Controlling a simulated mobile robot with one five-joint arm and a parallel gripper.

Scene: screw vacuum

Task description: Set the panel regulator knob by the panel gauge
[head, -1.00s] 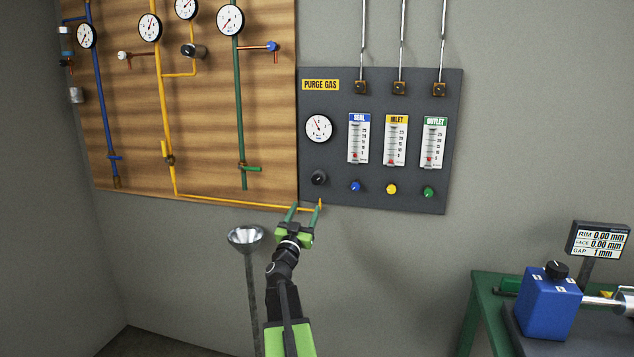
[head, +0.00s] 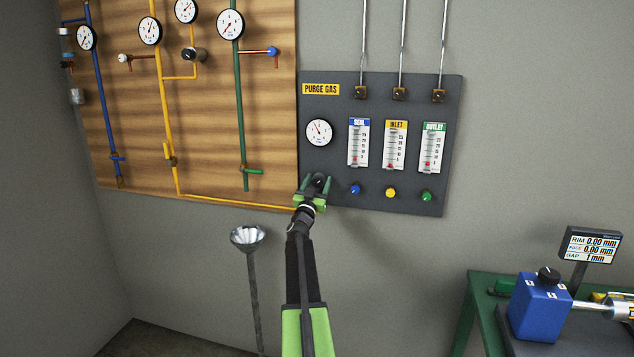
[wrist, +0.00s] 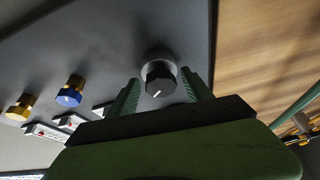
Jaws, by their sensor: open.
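The black panel regulator knob (head: 319,181) sits at the lower left of the dark purge gas panel (head: 340,200). In the wrist view the knob (wrist: 159,81) shows a white pointer mark and stands between the tips of my gripper. My gripper (head: 317,184) is open, with one green finger on each side of the knob; I cannot tell whether either finger touches it. The round white panel gauge (head: 319,132) is above the knob, unobstructed in the head view. Its needle points to the upper left.
Blue (head: 355,189), yellow (head: 390,193) and green (head: 426,196) knobs line the panel under three flowmeters. A wooden board (head: 210,130) with pipes and gauges is to the left. A metal funnel (head: 247,237) stands below. A green bench (head: 480,290) is at lower right.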

